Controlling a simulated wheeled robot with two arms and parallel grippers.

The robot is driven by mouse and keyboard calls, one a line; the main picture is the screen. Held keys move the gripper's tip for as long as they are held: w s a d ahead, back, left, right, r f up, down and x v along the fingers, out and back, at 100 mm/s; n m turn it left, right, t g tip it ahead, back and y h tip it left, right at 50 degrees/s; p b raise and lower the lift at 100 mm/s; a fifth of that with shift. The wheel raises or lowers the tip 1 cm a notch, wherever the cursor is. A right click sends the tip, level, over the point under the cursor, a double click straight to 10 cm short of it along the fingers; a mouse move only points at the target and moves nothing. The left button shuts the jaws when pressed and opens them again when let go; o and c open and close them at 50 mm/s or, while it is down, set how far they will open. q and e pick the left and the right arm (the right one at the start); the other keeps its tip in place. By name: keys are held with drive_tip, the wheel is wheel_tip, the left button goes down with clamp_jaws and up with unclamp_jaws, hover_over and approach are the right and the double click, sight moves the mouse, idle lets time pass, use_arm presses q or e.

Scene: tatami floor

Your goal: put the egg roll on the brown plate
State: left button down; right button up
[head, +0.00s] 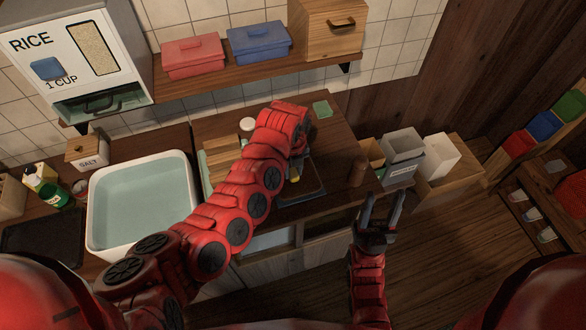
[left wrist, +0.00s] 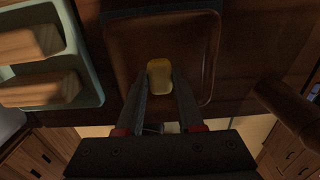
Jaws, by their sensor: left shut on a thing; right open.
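The yellow egg roll (left wrist: 160,76) is held between the fingertips of my left gripper (left wrist: 160,84) in the left wrist view. Behind it lies the brown plate (left wrist: 195,60), a square dark-brown dish with a raised rim. The egg roll appears within the plate's outline; I cannot tell whether it touches the plate. In the head view, my left arm hides part of the counter, and a bit of the egg roll (head: 295,175) shows below the wrist, over the brown plate (head: 312,187). My right gripper (head: 382,213) is open and empty, in front of the counter at the right.
A pale green tray (left wrist: 97,65) with wooden blocks sits left of the plate. A brown cylinder (head: 358,170) stands right of the plate. A white sink basin (head: 100,240) is at the left. Grey and white bins (head: 402,160) stand right of the counter.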

use_arm(q)
drive_tip(key=shift+f, duration=0.55)
drive_tip(key=shift+f, duration=0.1)
drive_tip(key=c, duration=0.5)
unclamp_jaws()
drive_tip(key=shift+c, duration=0.2)
